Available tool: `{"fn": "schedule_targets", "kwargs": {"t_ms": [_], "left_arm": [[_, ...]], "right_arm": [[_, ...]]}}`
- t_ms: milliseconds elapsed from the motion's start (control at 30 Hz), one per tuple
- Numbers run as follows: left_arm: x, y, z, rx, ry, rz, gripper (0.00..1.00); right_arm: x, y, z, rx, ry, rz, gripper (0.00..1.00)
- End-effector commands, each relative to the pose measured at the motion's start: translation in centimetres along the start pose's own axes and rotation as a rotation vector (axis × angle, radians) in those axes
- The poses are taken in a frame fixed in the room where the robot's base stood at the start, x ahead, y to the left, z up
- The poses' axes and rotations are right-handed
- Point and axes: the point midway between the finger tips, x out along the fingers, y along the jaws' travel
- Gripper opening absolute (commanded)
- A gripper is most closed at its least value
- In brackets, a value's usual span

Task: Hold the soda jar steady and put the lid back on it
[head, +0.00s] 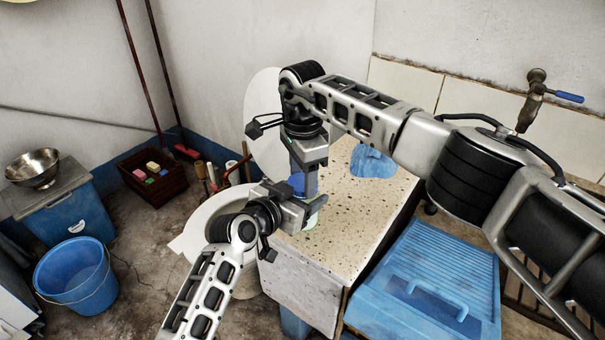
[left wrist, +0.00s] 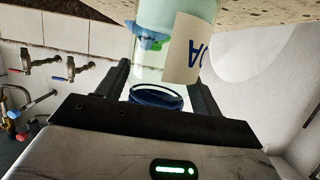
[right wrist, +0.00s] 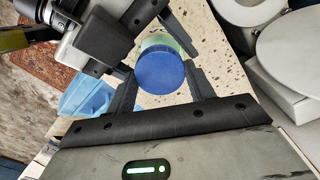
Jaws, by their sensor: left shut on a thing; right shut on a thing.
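The glass soda jar (left wrist: 150,68) holds pale contents and bears a cream label. It stands upright on the speckled stone top, near its left edge; in the head view only a pale green sliver (head: 310,221) shows. My left gripper (head: 303,208) is shut on the jar from the side. The round blue lid (right wrist: 160,72) is between the fingers of my right gripper (right wrist: 158,80), which is shut on it from above. The lid (head: 297,183) is over the jar's mouth, lined up or nearly so; I cannot tell whether it is seated.
A blue cloth (head: 372,162) lies on the stone top (head: 350,228) behind the jar. A white toilet (head: 200,225) stands close on the left. A blue washboard basin (head: 430,285) is at right, below a wall tap (head: 532,100). A blue bucket (head: 75,278) is far left.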

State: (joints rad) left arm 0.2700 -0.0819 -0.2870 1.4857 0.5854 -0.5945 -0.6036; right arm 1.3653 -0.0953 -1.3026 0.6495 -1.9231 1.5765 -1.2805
Motion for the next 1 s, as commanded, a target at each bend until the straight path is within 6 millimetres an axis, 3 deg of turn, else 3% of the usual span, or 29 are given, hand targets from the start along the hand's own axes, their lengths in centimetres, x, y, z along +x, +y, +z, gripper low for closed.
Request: {"fn": "schedule_targets", "kwargs": {"t_ms": [167, 467, 500, 567, 867, 1000], "left_arm": [[0.0, 0.0, 0.1, -0.001, -0.002, -0.001, 0.03], [0.0, -0.1, 0.1, -0.002, -0.002, -0.001, 0.03], [0.0, -0.1, 0.1, -0.002, -0.002, -0.001, 0.03], [0.0, -0.1, 0.1, -0.002, -0.002, -0.001, 0.03], [0.0, -0.1, 0.1, -0.001, -0.002, -0.001, 0.03], [0.0, -0.1, 0.1, -0.001, -0.002, -0.001, 0.03]], "right_arm": [[0.0, 0.0, 0.0, 0.203, 0.0, 0.002, 0.26], [0.0, 0.1, 0.0, 0.227, 0.0, 0.003, 0.26], [0.0, 0.1, 0.0, 0.226, 0.0, 0.003, 0.56], [0.0, 0.1, 0.0, 0.226, 0.0, 0.003, 0.73], [-0.1, 0.1, 0.0, 0.224, 0.0, 0.003, 0.75], [-1.3, 0.0, 0.0, 0.224, 0.002, 0.0, 0.75]]}}
